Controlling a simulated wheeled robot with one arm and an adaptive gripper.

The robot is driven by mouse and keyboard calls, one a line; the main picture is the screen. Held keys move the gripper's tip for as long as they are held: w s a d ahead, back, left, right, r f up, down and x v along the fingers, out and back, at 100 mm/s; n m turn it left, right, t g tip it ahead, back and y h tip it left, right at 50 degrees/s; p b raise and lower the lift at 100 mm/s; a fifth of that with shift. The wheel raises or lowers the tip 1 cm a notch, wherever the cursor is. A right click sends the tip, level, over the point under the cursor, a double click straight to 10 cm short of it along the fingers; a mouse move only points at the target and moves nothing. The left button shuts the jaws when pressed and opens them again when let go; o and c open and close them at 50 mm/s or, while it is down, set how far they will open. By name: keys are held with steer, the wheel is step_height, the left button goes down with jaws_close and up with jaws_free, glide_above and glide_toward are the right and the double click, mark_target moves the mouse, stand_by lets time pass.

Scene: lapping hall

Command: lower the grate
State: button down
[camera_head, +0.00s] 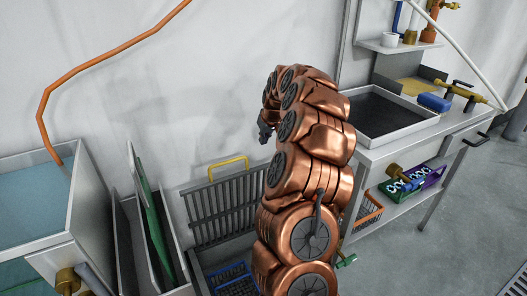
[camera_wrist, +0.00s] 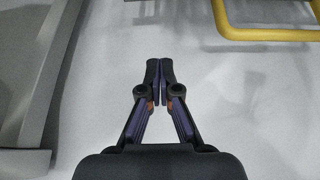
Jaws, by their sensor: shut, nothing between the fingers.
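The grate (camera_head: 222,205) is a dark grey barred panel with a yellow handle (camera_head: 228,160) on its top edge. It stands raised, close to upright, near the pale wall, over a grey bin with a blue basket in it. My copper arm hides its right part. The yellow handle also shows at the top right of the wrist view (camera_wrist: 268,34). My gripper (camera_wrist: 159,68) is shut and empty, with its fingertips together, apart from the handle and to its left in that view. In the head view my gripper (camera_head: 264,130) is small and dark, above and right of the handle.
A green panel (camera_head: 152,225) stands in a grey bin left of the grate. A sink bench (camera_head: 395,140) with a blue sponge (camera_head: 434,102) is at the right, with an orange basket (camera_head: 366,212) below. An orange hose (camera_head: 85,65) runs along the wall.

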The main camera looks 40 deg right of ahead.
steer(key=b+x, duration=0.1)
steer(key=x, duration=0.8)
steer(key=shift+w+f, duration=0.1)
steer(key=shift+f, duration=0.2)
steer(key=shift+s+a+f+b, duration=0.1)
steer(key=shift+s+a+b, duration=0.15)
steer(key=shift+s, duration=0.7)
steer(key=shift+s+a+b, duration=0.2)
steer(key=shift+s+a, duration=0.05)
steer(key=shift+s, duration=0.7)
